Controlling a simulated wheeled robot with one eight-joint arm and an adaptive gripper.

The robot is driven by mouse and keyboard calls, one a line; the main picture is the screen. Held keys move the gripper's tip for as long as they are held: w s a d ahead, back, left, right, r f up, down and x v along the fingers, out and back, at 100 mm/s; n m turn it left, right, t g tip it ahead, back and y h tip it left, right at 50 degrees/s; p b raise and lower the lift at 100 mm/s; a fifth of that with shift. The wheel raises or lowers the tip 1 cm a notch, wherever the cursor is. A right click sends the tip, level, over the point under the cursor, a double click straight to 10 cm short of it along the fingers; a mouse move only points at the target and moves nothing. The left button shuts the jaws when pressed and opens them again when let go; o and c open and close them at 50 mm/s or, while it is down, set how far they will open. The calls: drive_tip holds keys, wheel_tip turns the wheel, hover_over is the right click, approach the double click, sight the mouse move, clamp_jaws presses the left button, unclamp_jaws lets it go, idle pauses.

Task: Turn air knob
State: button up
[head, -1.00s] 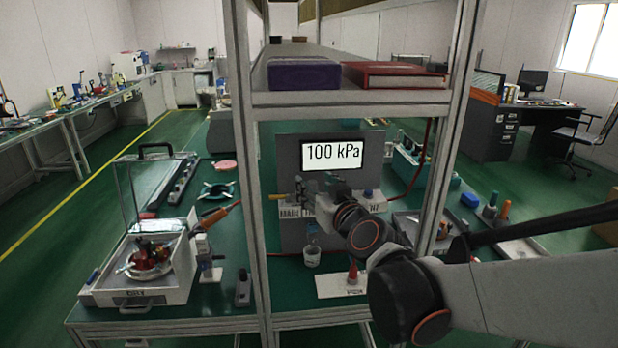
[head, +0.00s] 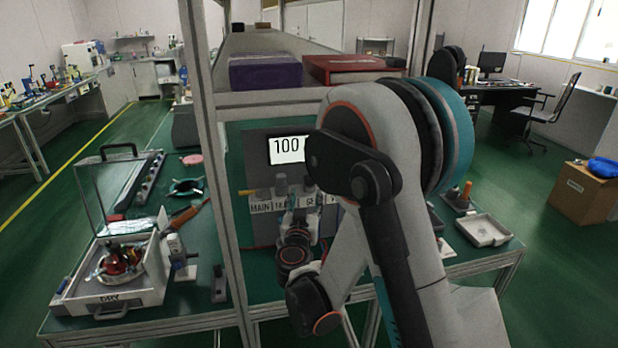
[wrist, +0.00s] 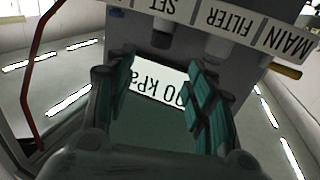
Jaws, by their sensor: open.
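The grey air panel (head: 258,150) stands under the shelf, with a white display (head: 286,150) whose visible part reads 100. Below it, several grey knobs, one of them the left knob (head: 281,186), sit above a label strip (head: 262,207) with MAIN at its left end. My gripper (head: 303,222) is in front of this strip, partly hidden by my arm. In the wrist view, which is upside down, my gripper (wrist: 160,105) is open and empty, its fingers framing the kPa display (wrist: 160,86). A dark knob (wrist: 163,36) is by the SET label, beyond the fingertips. Which knob is the air knob is unclear.
A yellow handle (wrist: 285,70) sits by the MAIN label. Shelf posts, such as the left post (head: 212,160), flank the panel. A purple box (head: 265,72) and a red box (head: 345,68) lie on the shelf above. An open clear-lidded machine (head: 115,270) stands left.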

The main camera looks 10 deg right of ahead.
sight(308, 180)
drive_tip(key=b+x, duration=0.2)
drive_tip(key=x, duration=1.1)
drive_tip(key=c, duration=1.1)
